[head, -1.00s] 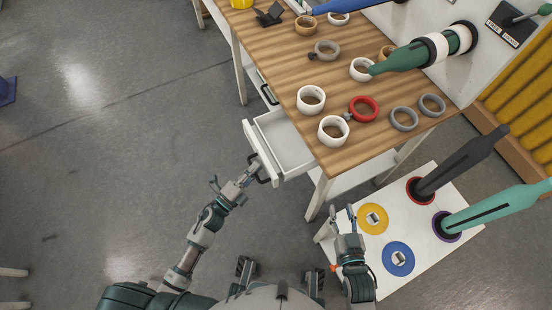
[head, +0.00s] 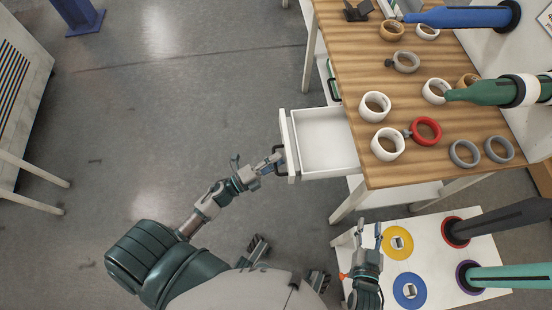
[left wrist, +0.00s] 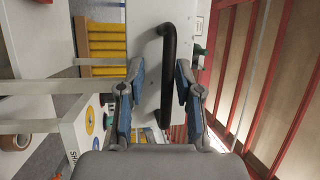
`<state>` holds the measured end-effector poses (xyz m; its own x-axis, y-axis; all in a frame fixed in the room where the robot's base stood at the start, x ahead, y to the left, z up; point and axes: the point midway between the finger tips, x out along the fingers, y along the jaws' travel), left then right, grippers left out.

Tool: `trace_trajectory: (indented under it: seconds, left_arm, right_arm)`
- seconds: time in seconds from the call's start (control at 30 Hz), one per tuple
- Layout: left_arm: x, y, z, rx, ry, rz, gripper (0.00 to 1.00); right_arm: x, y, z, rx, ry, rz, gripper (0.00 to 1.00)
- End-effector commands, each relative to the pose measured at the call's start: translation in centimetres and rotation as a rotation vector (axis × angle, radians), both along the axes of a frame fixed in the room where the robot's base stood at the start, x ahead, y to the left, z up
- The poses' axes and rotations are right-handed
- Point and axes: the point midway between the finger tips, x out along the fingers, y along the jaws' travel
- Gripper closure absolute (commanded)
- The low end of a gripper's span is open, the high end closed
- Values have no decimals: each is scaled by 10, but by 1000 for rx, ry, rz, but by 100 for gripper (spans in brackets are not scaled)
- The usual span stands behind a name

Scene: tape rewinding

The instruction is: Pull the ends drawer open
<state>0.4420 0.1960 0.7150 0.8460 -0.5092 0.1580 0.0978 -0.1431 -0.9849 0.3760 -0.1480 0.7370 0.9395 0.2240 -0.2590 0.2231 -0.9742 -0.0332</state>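A white drawer (head: 322,138) stands pulled out from the left side of the wooden workbench (head: 345,62), and its visible inside is empty. No label on it is legible. Its dark bar handle (head: 280,160) is on the front panel. My left gripper (head: 272,163) is at this handle. In the left wrist view the black handle (left wrist: 168,72) stands between the parted fingers of my left gripper (left wrist: 161,72), with a gap visible on both sides. My right gripper (head: 370,232) is open and empty, beside the low white stand (head: 440,272).
White tape rolls (head: 387,144), a red roll (head: 426,131) and grey rolls lie on the bench top. The low stand holds coloured discs and posts. Floor (head: 190,95) left of the drawer is clear.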

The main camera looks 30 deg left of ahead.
Motion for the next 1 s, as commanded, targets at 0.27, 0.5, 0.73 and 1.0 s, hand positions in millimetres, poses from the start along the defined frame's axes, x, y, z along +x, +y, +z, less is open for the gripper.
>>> trace_trajectory:
  seconds: [0.27,0.5,0.73,1.0]
  left_arm:
    - [0,0,4,-2,-7,0,63]
    - [-27,16,-3,-2,-3,1,63]
    - [-70,43,-13,-2,-1,1,63]
    - [-98,60,-18,-3,-3,0,63]
  right_arm:
    - [0,1,1,1,-4,2,60]
    - [0,1,1,0,-3,1,60]
    - [0,0,1,1,-3,1,60]
    - [0,0,1,1,-2,1,60]
